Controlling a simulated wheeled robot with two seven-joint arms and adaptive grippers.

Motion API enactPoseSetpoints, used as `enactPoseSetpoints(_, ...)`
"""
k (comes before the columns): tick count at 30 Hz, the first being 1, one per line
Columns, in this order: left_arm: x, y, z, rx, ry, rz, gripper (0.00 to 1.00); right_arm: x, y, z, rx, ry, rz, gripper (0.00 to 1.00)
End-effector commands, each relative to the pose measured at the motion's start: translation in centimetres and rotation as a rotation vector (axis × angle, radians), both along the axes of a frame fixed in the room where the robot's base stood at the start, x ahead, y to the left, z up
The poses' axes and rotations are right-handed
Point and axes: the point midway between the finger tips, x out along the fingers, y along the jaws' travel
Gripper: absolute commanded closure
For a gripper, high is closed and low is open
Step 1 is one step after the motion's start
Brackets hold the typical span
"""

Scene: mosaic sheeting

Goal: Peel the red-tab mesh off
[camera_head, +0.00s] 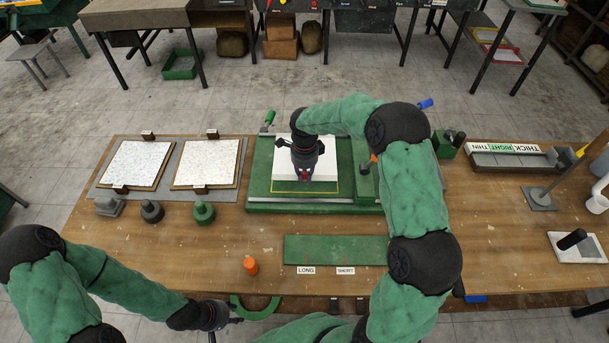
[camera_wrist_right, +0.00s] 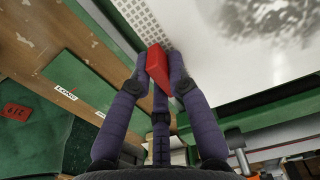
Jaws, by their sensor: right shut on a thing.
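The mesh (camera_wrist_right: 135,18) shows in the right wrist view as a white perforated strip along the edge of a white sheet (camera_head: 316,158) over the green bed (camera_head: 260,186). Its red tab (camera_wrist_right: 155,75) is between the fingers of my right gripper (camera_wrist_right: 160,72), which is shut on it. In the head view my right gripper (camera_head: 304,176) points down over the front part of the sheet and hides much of it. My left gripper (camera_head: 222,322) hangs low at the table's front edge, away from the mesh; its finger state is unclear.
Two white speckled panels (camera_head: 140,163) lie on a grey board at left, with several small weights (camera_head: 204,212) in front. A green mat (camera_head: 335,249) with LONG and SHORT labels and an orange object (camera_head: 250,266) lie near the front. A grey tray (camera_head: 512,160) is at right.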

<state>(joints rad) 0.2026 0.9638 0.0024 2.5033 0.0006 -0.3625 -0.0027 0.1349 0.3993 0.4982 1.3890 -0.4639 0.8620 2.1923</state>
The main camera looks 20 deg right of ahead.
Motion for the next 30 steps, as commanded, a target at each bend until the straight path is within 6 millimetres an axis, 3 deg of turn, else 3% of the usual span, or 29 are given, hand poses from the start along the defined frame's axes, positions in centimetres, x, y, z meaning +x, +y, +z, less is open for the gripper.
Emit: enactPoseSetpoints(30,0.0,0.0,1.3,0.0,0.0,0.0,0.6,0.0,0.0,3.0,0.0,-0.001,0.0,1.0)
